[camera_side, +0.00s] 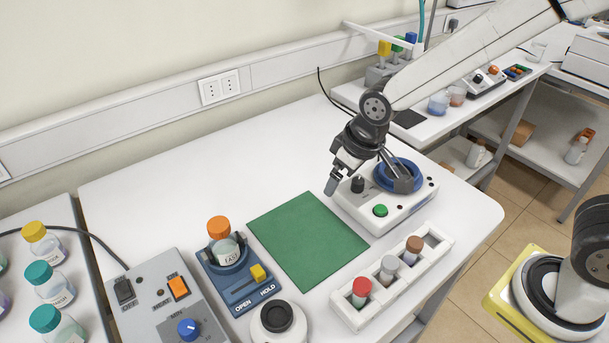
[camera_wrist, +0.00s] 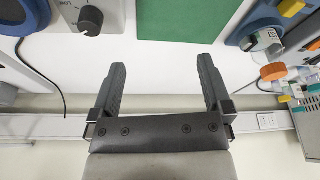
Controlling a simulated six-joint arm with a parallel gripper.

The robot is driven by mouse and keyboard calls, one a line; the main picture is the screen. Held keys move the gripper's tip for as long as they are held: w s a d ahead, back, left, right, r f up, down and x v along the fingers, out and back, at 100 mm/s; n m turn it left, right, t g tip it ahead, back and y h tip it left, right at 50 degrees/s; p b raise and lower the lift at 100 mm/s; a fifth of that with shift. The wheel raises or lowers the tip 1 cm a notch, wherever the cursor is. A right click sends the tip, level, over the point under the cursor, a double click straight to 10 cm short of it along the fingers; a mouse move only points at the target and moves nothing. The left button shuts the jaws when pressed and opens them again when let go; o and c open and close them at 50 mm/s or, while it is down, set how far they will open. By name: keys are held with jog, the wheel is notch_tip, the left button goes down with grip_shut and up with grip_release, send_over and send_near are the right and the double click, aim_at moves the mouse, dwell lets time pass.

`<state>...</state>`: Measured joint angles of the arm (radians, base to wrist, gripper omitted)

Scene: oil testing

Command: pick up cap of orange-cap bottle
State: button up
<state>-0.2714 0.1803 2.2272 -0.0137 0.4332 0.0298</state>
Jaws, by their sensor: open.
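The orange-cap bottle (camera_side: 226,252) stands upright in a blue holder (camera_side: 232,280) marked OPEN and HOLD, left of the green mat. Its orange cap (camera_side: 218,227) sits on top of it. In the wrist view the cap (camera_wrist: 273,72) and the labelled bottle (camera_wrist: 264,42) show at the right, outside my fingers. My gripper (camera_wrist: 162,78) is open, with nothing between its fingers. In the side view my gripper (camera_side: 331,186) points down near the mat's back right corner, well right of the bottle and apart from it.
A yellow lever (camera_side: 258,272) is on the holder. A grey control box (camera_side: 160,305) stands left of it, and a round white item (camera_side: 279,322) in front. A white rack (camera_side: 395,281) holds capped vials. A white device (camera_side: 407,212) is beside my gripper. The green mat (camera_side: 306,238) is clear.

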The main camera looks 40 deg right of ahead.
jog(key=w+a+r+n+y, duration=0.15)
jog(key=w+a, duration=0.25)
jog(key=a, duration=0.8)
jog(key=n, duration=0.2)
send_near(219, 224)
jog(key=f, duration=0.1)
jog(key=shift+w+a+f+t, duration=0.1)
jog(key=shift+w+f+t, duration=0.05)
jog(key=shift+f, duration=0.55)
jog(key=shift+w+a+f+t, duration=0.1)
jog(key=shift+w+f+t, duration=0.05)
jog(key=shift+f, duration=0.55)
jog(key=shift+f, duration=0.15)
jog(key=shift+x, duration=2.45)
jog(key=shift+w+a, duration=0.1)
jog(key=shift+a, duration=0.1)
jog(key=c, duration=1.3)
jog(key=shift+r, duration=0.2)
